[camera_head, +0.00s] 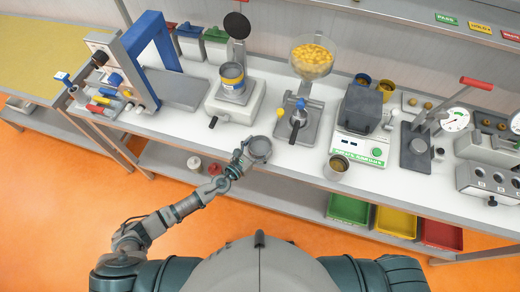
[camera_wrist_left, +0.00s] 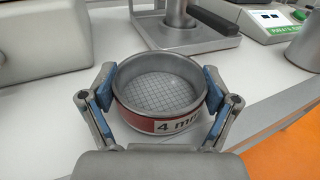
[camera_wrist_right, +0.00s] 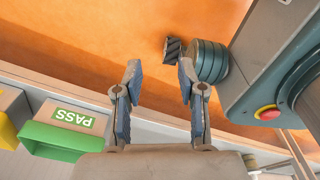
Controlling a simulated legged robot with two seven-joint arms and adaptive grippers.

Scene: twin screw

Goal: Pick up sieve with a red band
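The sieve with a red band (camera_wrist_left: 162,122) is a round grey metal cup with a mesh floor and a "4 mm" label on the band. In the head view the sieve (camera_head: 259,148) is at the front edge of the white bench; whether it is resting or slightly raised I cannot tell. My left gripper (camera_wrist_left: 160,92) has its blue-padded fingers on opposite sides of the sieve, and they appear to touch its wall. It also shows in the head view (camera_head: 246,154). My right gripper (camera_wrist_right: 159,73) is open and empty over the orange floor, outside the head view.
Behind the sieve stand a scale with a can (camera_head: 232,80), a hopper of yellow pieces (camera_head: 312,58) and a green-labelled device (camera_head: 360,125). A metal cup (camera_head: 336,168) is at the front edge to the right. Green (camera_head: 348,208), yellow and red bins sit on the lower shelf.

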